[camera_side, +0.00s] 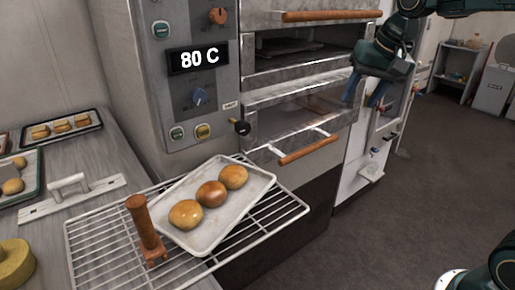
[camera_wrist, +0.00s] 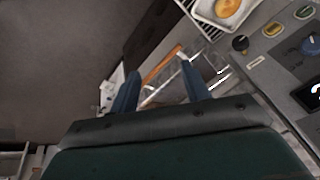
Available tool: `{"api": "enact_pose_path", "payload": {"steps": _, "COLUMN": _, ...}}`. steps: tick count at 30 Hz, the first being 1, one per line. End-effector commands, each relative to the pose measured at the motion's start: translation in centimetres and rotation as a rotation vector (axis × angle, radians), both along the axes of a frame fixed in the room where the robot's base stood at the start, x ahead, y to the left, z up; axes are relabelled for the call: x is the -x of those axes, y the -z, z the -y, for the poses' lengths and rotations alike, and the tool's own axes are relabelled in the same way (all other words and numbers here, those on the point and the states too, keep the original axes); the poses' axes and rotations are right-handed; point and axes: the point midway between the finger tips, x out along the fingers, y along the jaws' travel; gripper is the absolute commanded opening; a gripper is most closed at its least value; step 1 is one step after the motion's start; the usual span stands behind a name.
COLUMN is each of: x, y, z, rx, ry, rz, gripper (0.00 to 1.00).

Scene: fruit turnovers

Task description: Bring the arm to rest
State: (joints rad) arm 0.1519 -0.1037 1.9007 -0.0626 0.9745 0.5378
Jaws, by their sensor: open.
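My gripper (camera_side: 365,92) is at the upper right of the side view, in front of the oven's right edge. Its blue fingers point down and hold nothing. In the wrist view my gripper (camera_wrist: 160,85) shows its two blue fingers spread apart, with the lower oven door's wooden handle (camera_wrist: 163,64) beyond them. A white tray (camera_side: 262,176) with three browned turnovers (camera_side: 211,194) rests on a wire rack (camera_side: 95,240) at the lower left of the side view, well away from my gripper.
The oven (camera_side: 180,110) displays 80 C. Its lower door has a wooden handle (camera_side: 308,150); the upper one (camera_side: 330,15) is near my arm. A wooden-handled tool (camera_side: 146,228) stands on the rack. The counter (camera_side: 85,150) holds more trays. Open floor (camera_side: 430,190) lies at right.

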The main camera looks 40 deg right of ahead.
Motion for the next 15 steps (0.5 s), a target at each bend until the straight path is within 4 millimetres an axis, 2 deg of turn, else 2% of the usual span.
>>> {"api": "enact_pose_path", "payload": {"steps": 1, "x": 1.4, "y": -0.2, "z": -0.6, "rx": 0.013, "ry": -0.035, "rz": 0.01, "gripper": 0.47}}
{"api": "enact_pose_path", "payload": {"steps": 8, "x": 6.8, "y": 0.1, "z": -2.3, "rx": 0.075, "ry": -0.19, "rz": 0.038, "gripper": 0.47}}
{"api": "enact_pose_path", "payload": {"steps": 15, "x": 12.3, "y": 1.6, "z": -3.6, "rx": 0.142, "ry": -0.351, "rz": 0.069, "gripper": 0.47}}
